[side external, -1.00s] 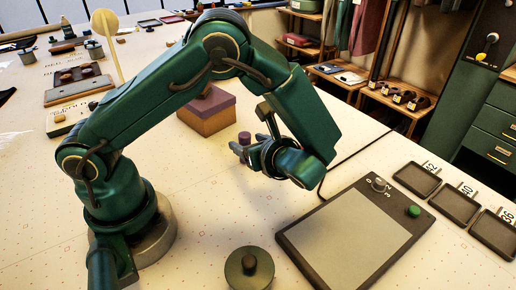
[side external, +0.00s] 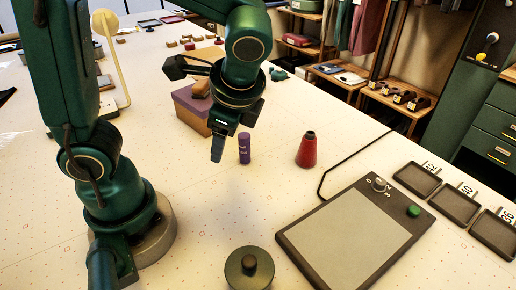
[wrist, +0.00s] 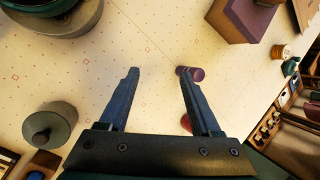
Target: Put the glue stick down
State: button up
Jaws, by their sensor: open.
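The glue stick (side external: 244,148) is a small purple cylinder with pale marks, standing upright on the table. My gripper (side external: 218,155) is open, pointing down just left of the stick in the side view, and does not hold it. In the wrist view my gripper (wrist: 158,76) has its two fingers wide apart with only bare table between them. The glue stick (wrist: 196,74) shows there at the tip of the right finger, which covers part of it. Whether they touch cannot be told.
A red cone-shaped spool (side external: 307,152) stands right of the stick. A purple-lidded box (side external: 193,108) is behind my gripper. A grey pad with a dark frame (side external: 355,238) and a round dark weight (side external: 249,270) are in front. The table between is clear.

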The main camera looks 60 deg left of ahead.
jog(key=shift+s+d+r+n+t+h, duration=0.55)
jog(key=shift+n+t+h, duration=0.35)
jog(key=shift+n, duration=0.75)
jog(key=shift+s+d+r+n+t+h, duration=0.4)
jog(key=shift+s+r+n+t+h, duration=0.4)
jog(key=shift+n, duration=0.8)
jog(key=shift+s+d+r+n+t+h, duration=0.45)
jog(key=shift+n+t+h, duration=0.5)
jog(key=shift+n, duration=0.7)
jog(key=shift+w, duration=0.1)
